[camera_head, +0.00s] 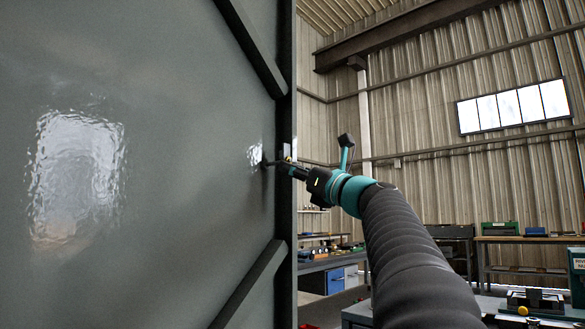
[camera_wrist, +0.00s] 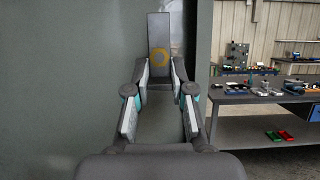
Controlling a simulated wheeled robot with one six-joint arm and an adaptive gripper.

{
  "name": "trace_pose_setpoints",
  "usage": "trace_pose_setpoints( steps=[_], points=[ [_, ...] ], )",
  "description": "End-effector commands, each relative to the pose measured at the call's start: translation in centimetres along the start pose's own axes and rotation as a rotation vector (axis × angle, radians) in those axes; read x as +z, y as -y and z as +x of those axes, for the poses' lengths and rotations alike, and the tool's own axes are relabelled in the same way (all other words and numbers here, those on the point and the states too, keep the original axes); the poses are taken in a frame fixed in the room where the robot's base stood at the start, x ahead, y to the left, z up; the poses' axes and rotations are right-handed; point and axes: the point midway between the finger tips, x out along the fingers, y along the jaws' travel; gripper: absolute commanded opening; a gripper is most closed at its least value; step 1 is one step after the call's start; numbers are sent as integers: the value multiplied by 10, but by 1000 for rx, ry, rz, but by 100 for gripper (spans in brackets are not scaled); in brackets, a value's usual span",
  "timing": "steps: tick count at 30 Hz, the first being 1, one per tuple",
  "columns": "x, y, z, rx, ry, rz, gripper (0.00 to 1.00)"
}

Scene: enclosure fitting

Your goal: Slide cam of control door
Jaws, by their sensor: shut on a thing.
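The control door (camera_head: 150,200) is a large grey-green panel filling the left of the head view; it also shows in the wrist view (camera_wrist: 60,90). The cam (camera_wrist: 158,28) is an upright grey plate with a yellow ring near the door's right edge. My gripper (camera_wrist: 160,80) is shut on the cam's lower part, with one finger at each side. In the head view my gripper (camera_head: 275,163) reaches the door's edge. The exact contact there is too small to tell, and the fingers partly cover the cam.
Dark ribs (camera_head: 252,45) run along the door, and its thick edge (camera_head: 284,240) stands at the right. A workbench (camera_wrist: 255,91) with tools and parts is behind, right of the door. Another bench (camera_head: 530,239) stands by the far wall.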

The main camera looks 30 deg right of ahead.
Motion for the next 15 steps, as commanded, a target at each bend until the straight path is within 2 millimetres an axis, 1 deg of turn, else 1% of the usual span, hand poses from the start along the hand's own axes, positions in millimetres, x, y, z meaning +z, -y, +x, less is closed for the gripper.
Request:
trace_pose_setpoints(
  steps=[1, 7, 8, 9, 10, 15],
  points=[
    [-11, 2, 0, 2, -12, 5, 0],
    [-11, 2, 0, 3, -14, 5, 0],
    [-11, 2, 0, 3, -14, 5, 30],
    [-11, 2, 0, 3, -13, 5, 40],
    [-10, 2, 0, 2, -13, 5, 48],
    [-8, 3, -1, 0, -10, 3, 48]
  ],
)
